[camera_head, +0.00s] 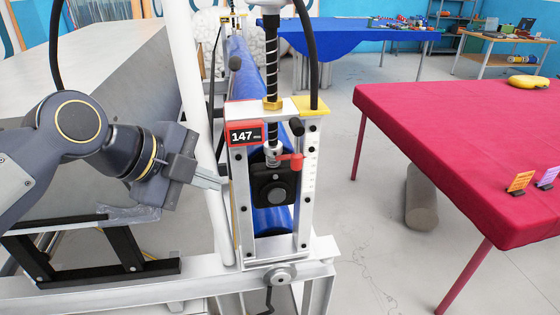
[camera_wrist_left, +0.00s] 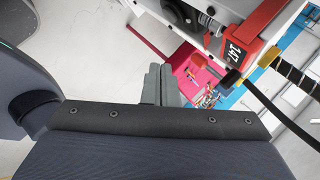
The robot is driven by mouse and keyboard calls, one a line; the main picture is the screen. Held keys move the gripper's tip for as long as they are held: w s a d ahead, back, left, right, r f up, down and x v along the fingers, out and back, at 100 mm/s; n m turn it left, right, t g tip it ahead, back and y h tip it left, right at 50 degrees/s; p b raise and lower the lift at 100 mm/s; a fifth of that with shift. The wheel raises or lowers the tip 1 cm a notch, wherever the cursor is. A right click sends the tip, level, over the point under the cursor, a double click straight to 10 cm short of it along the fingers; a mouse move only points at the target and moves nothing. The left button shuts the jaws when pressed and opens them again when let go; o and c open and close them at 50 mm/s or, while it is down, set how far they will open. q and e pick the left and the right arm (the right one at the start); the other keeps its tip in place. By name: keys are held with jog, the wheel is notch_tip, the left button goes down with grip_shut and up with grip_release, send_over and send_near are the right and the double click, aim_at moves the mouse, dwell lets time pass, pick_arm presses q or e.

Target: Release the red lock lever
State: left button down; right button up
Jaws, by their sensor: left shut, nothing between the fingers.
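The red lock lever (camera_head: 291,160) sticks out at the front of the black block (camera_head: 272,185) inside the upright metal frame (camera_head: 241,190). It lies below the threaded spindle (camera_head: 272,80). My left gripper (camera_head: 218,183) is shut and empty, just left of the frame, with its tips pointing right. It is apart from the lever. In the left wrist view the shut fingers (camera_wrist_left: 162,85) point toward the machine, and a red display reading 147 (camera_wrist_left: 235,52) is at the upper right. I cannot tell the lever there for certain. My right gripper is not in view.
A white post (camera_head: 190,90) rises close beside my left gripper. A blue roller (camera_head: 245,75) runs back behind the frame. The floor between is open.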

aim_at(296, 146)
pick_arm(q)
jog(key=r+m, duration=0.1)
jog(key=w+d+r+m, duration=0.1)
jog(key=m, duration=0.1)
jog(key=w+d+r+m+h, duration=0.1)
jog(key=shift+d+r+m, duration=0.15)
jog(key=shift+r+m, duration=0.05)
jog(key=shift+m, duration=0.1)
jog(key=w+d+r+p+x, duration=0.1)
jog(key=r+p+x, duration=0.1)
jog(key=x, duration=1.1)
jog(key=shift+w+p, duration=0.2)
jog(key=shift+p, duration=0.6)
jog(key=shift+d, duration=0.1)
